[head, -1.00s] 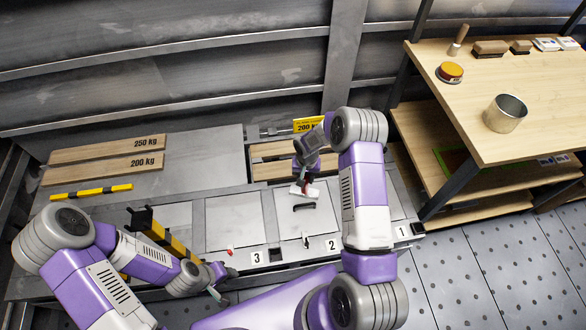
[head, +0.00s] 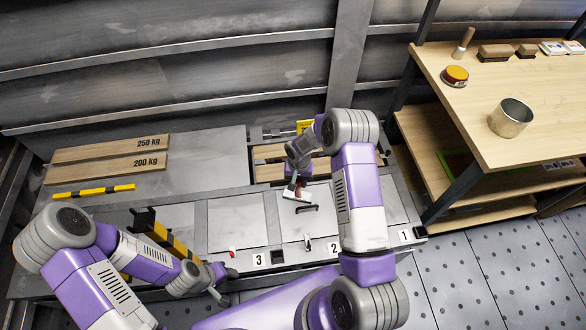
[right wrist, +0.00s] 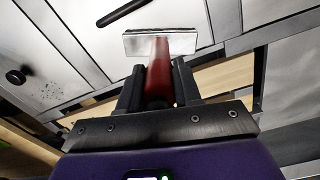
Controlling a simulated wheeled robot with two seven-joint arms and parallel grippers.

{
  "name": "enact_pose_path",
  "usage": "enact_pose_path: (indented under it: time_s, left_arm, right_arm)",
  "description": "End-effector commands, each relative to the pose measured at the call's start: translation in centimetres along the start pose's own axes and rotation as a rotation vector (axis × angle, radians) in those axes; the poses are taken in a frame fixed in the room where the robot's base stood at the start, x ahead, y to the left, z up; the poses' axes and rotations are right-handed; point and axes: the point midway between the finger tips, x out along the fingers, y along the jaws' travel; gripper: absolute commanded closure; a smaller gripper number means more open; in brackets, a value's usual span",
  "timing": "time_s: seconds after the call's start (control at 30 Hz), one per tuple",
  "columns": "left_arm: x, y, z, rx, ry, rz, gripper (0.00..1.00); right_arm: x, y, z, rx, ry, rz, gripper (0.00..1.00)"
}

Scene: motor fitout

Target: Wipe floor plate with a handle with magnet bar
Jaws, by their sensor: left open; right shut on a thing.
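The magnet bar (head: 297,194) is a pale metal bar with a red handle. My right gripper (head: 294,183) is shut on the red handle. The bar is over the back part of a grey floor plate (head: 292,232), behind the plate's black handle (head: 307,210). In the right wrist view, the bar (right wrist: 152,43) lies across the fingers, with dark specks along its face, and the black handle (right wrist: 122,13) shows beyond it. I cannot tell whether the bar touches the plate. My left gripper (head: 220,287) is open and empty, low in front of the platform.
Labels 1, 2 and 3 mark the platform's front edge. A yellow-black barrier (head: 165,237) stands left of the plates. Wooden boards (head: 110,162) lie at the back left. A wooden bench (head: 545,100) with a metal cup (head: 509,118) stands at the right.

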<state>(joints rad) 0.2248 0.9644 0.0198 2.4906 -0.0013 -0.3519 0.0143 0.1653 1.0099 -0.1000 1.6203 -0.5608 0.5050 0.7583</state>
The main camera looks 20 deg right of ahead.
Motion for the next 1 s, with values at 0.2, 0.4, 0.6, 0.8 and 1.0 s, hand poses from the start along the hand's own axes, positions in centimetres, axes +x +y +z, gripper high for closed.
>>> enact_pose_path:
  time_s: [0.2, 0.4, 0.6, 0.8, 1.0]
  left_arm:
    - [-0.4, 0.2, 0.0, 0.000, 0.000, 0.000, 0.57]
    - [-1.6, 0.6, 0.1, 0.000, 0.000, 0.000, 0.57]
    - [-2.7, 1.0, 0.1, 0.000, 0.000, 0.000, 0.57]
    - [-3.8, 1.4, 0.2, 0.000, 0.000, 0.000, 0.57]
    - [-4.4, 1.7, 0.2, 0.000, 0.000, 0.000, 0.57]
  right_arm:
    - [-0.6, -1.1, 0.6, 0.005, 0.001, 0.001, 1.00]
    - [-3.3, -1.2, 0.6, 0.003, 0.001, 0.000, 1.00]
    - [-5.1, -1.2, 0.6, 0.002, 0.002, -0.001, 1.00]
    - [-7.0, -1.3, 0.5, 0.000, 0.003, -0.001, 1.00]
    - [-8.1, -1.3, 0.6, 0.000, 0.002, -0.001, 1.00]
